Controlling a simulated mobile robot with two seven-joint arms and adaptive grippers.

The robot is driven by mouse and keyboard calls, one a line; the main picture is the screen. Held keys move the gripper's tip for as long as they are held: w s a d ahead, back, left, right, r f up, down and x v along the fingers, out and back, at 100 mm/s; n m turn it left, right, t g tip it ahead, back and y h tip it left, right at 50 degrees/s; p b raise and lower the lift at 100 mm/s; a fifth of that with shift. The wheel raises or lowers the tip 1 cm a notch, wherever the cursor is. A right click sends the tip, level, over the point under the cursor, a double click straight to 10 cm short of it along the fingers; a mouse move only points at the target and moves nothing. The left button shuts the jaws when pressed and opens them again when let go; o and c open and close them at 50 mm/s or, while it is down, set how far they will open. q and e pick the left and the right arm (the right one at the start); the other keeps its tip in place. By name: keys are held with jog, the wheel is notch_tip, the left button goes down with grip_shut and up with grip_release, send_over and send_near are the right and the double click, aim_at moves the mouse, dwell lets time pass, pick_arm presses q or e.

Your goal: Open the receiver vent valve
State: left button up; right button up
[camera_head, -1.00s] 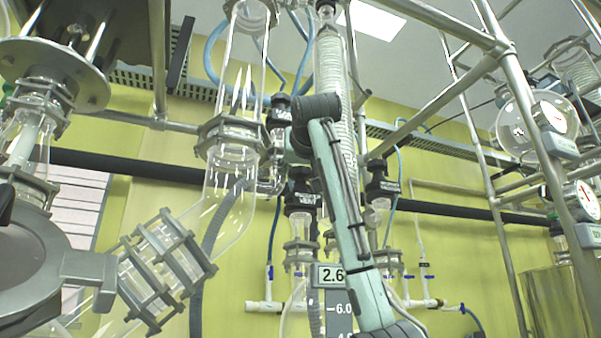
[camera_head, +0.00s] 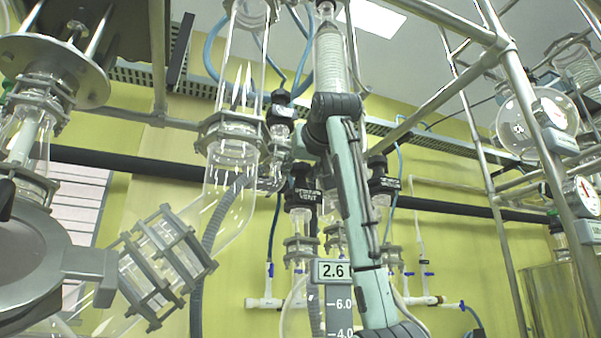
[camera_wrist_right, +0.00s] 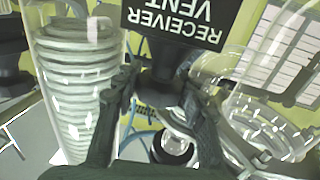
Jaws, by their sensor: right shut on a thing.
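The receiver vent valve shows in the head view as a black valve body with a black label (camera_head: 308,195), in the middle behind my right arm. In the right wrist view its label (camera_wrist_right: 185,25) reads "RECEIVER VENT" upside down, at the top. My right gripper (camera_wrist_right: 160,90) is below the label, with one dark finger on each side of the dark valve handle (camera_wrist_right: 162,75), and is shut on it. How far the handle is turned cannot be told. My left gripper is not in view.
A glass coil condenser (camera_wrist_right: 80,85) stands close beside the gripper, with curved glass (camera_wrist_right: 265,125) on the other side. A second black valve (camera_head: 382,185) is to the right. A metal frame (camera_head: 510,80) and a glass pipe elbow (camera_head: 228,215) flank the arm.

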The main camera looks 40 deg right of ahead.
jog(key=shift+n+t+y, duration=0.4)
jog(key=shift+n+y, duration=0.4)
jog(key=shift+y, duration=0.4)
jog(key=n+y, duration=0.1)
jog(key=y, duration=0.1)
jog(key=shift+r+n+t+y, duration=0.1)
jog(key=shift+n+t+y, duration=0.2)
jog(key=shift+n+y, duration=0.1)
jog(key=n+y+p, duration=0.1)
jog(key=n+y, duration=0.2)
jog(key=y, duration=0.2)
jog(key=shift+p, duration=0.4)
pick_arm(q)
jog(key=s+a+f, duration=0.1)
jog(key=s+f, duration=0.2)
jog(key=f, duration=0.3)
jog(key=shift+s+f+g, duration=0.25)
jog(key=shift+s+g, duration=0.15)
pick_arm(e)
jog(key=shift+n+g+y, duration=0.4)
jog(key=shift+n+y, duration=0.4)
jog(key=shift+y, duration=0.3)
jog(key=o, duration=0.9)
